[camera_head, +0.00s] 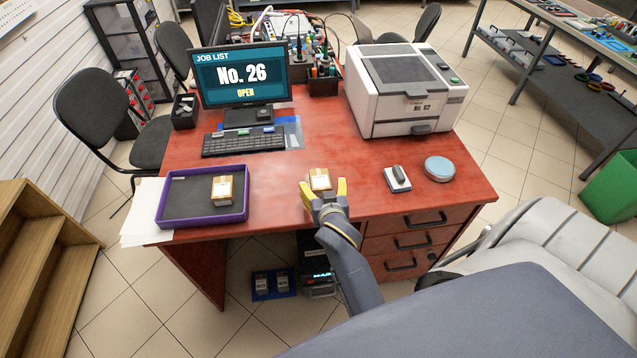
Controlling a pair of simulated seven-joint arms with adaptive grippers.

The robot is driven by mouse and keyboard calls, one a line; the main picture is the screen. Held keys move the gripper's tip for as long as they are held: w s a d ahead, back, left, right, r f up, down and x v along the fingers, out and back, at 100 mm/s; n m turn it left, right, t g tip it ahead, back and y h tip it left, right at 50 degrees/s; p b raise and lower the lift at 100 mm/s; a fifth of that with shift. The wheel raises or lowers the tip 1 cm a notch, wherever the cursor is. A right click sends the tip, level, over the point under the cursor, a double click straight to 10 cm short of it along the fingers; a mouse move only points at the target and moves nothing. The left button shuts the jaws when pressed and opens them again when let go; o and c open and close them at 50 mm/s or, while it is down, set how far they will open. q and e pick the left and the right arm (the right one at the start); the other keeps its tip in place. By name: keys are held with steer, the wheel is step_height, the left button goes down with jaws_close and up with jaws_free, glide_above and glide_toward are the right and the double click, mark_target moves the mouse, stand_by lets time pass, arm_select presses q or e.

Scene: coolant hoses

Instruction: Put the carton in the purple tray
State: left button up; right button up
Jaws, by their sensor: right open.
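A small tan carton (320,179) with a pale label and tape strip sits on the red desk, near its front middle. My right gripper (324,191) is at the desk's front edge, open, with its yellow fingers on either side of the carton's near part. I cannot tell whether the fingers touch it. The purple tray (246,206) with a dark floor lies on the desk to the left. A second, similar carton (223,189) is in the tray, towards its right side. My left gripper is not in view.
White papers (143,208) lie partly under the tray's left side. A keyboard (243,141) and monitor (241,76) stand behind it. Desk between tray and gripper is clear.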

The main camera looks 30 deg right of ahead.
mark_target(320, 180)
steer(key=shift+x, duration=3)
steer(key=shift+r, duration=0.1)
steer(key=c, duration=1.4)
step_height(320, 180, up, 9)
steer(key=shift+r, duration=0.2)
steer(key=a+r+n+t+y, duration=0.1)
steer(key=a+r+n+y, duration=0.3)
steer(key=a+r, duration=0.7)
steer(key=s+a+y, duration=0.1)
steer(key=a, duration=0.2)
steer(key=shift+n, duration=0.4)
